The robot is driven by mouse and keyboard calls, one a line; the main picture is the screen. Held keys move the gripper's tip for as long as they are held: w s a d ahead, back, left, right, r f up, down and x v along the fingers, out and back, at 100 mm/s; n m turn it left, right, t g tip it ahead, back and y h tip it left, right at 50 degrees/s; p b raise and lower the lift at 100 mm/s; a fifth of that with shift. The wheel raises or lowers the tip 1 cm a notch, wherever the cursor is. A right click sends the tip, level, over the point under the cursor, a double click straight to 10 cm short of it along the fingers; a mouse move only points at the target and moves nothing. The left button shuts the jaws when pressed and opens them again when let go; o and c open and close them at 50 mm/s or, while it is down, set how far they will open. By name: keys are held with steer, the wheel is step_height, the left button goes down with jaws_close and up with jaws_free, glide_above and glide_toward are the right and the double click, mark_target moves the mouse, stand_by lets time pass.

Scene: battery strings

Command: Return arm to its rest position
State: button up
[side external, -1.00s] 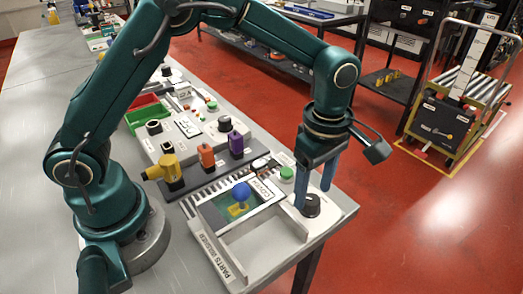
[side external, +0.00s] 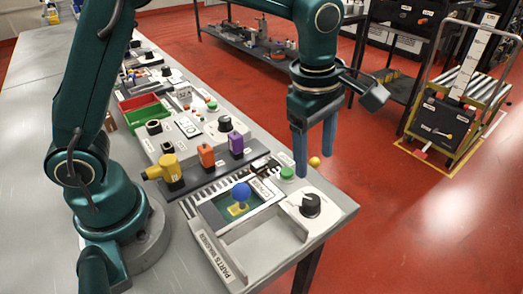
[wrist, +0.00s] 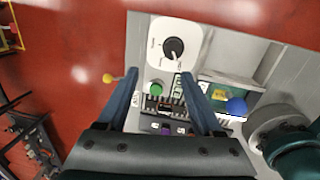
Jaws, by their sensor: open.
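My gripper (side external: 314,150) hangs fingers-down above the right end of the bench, higher than the parts washer and its dial. Its two blue fingers are apart with nothing between them; the wrist view also shows the spread fingers (wrist: 168,90). The black dial (side external: 310,205) sits on its white plate below the fingers, and it shows in the wrist view too (wrist: 173,47). The green button (side external: 287,173) is behind the dial. The parts washer (side external: 243,240) holds a blue ball on a yellow piece (side external: 240,194).
Red and green bins (side external: 144,110) are farther back. A yellow ball-tipped lever (side external: 314,161) sticks out at the bench edge. Red floor lies open to the right; a cart (side external: 445,125) stands there.

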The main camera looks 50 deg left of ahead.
steer(key=s+a+r+m+t, duration=0.3)
steer(key=s+a+r+m, duration=0.35)
steer(key=s+r, duration=0.2)
steer(key=s+a+f+m+t, duration=0.1)
steer(key=s+f+m, duration=0.3)
steer(key=m, duration=0.8)
steer(key=shift+s+a, duration=0.7)
steer(key=shift+s, duration=0.55)
